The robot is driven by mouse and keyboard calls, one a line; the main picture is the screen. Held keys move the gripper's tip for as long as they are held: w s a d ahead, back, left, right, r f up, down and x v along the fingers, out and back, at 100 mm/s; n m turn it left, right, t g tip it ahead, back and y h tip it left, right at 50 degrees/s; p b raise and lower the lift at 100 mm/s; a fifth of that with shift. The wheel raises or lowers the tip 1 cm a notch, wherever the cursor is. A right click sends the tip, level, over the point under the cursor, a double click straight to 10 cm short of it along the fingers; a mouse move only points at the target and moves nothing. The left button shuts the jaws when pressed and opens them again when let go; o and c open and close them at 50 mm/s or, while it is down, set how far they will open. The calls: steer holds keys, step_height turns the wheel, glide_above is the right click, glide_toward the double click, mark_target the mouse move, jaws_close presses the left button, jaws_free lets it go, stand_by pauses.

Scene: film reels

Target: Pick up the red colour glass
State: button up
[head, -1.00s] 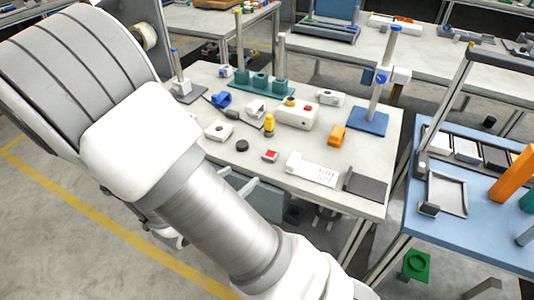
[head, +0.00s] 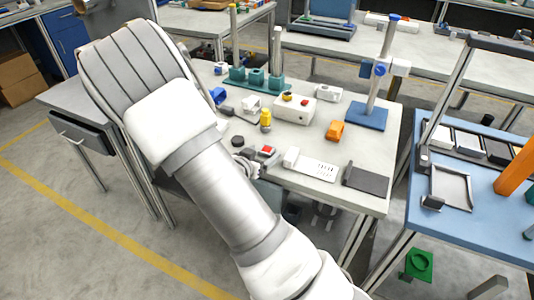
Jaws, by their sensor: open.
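The red colour glass (head: 267,150) is a small red square in a grey mount. It lies on the light worktable (head: 340,190) near its front edge. My gripper (head: 262,160) shows only in part past my arm. It is beside the red glass, at its lower left, with its grey fingers open. The picture is too small to tell whether the fingers touch the glass or are around it. My arm hides the rest of the gripper.
A white perforated plate (head: 316,169) and a dark plate (head: 366,180) lie to the right. An orange block (head: 335,130) stands behind them.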

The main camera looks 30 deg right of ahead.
steer(key=shift+w+d+f, duration=0.25)
steer(key=shift+w+d, duration=0.05)
steer(key=shift+d, duration=0.1)
jaws_close()
steer(key=shift+r, duration=0.1)
